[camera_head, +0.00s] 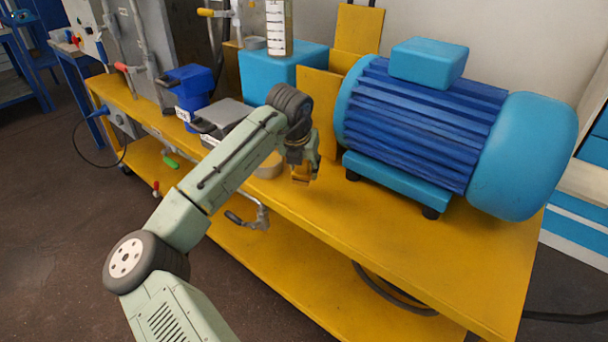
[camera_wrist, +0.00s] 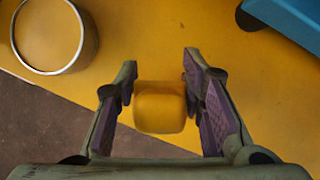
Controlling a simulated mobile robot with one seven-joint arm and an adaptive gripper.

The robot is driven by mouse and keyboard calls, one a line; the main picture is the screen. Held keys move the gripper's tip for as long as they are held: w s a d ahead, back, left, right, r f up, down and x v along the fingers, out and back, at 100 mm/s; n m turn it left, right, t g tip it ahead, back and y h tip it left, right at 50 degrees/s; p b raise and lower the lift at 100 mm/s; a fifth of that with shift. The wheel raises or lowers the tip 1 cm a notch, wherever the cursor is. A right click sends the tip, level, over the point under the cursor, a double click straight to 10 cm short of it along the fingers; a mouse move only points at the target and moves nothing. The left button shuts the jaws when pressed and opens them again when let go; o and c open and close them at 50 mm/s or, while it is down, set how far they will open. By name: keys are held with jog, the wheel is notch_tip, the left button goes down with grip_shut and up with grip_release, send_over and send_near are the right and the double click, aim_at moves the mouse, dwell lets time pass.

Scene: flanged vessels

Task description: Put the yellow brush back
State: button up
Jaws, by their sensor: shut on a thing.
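My gripper (camera_head: 303,176) is over the yellow bench top, near its front edge and in front of the blue motor. In the wrist view its two fingers (camera_wrist: 160,88) are on either side of a yellow block-like piece, the yellow brush (camera_wrist: 160,108), seen end-on. My gripper is shut on it. In the head view only a small yellow part of the brush shows at the fingertips. Its bristles cannot be made out. A round, rimmed container (camera_wrist: 92,40) lies up and left of the brush in the wrist view. In the head view, this tan container (camera_head: 268,166) stands left of my gripper, partly behind my arm.
The large blue motor (camera_head: 430,130) fills the bench's right side. The yellow bench top (camera_head: 400,240) is clear in front of the motor. A metal valve (camera_head: 255,215) juts from the front.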

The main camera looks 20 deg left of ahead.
aim_at(304, 177)
jog(key=shift+f, duration=1.65)
jog(key=shift+f, duration=0.15)
jog(key=o, duration=1.1)
jog(key=shift+o, duration=0.2)
jog(key=v, duration=1.2)
jog(key=shift+b, duration=0.3)
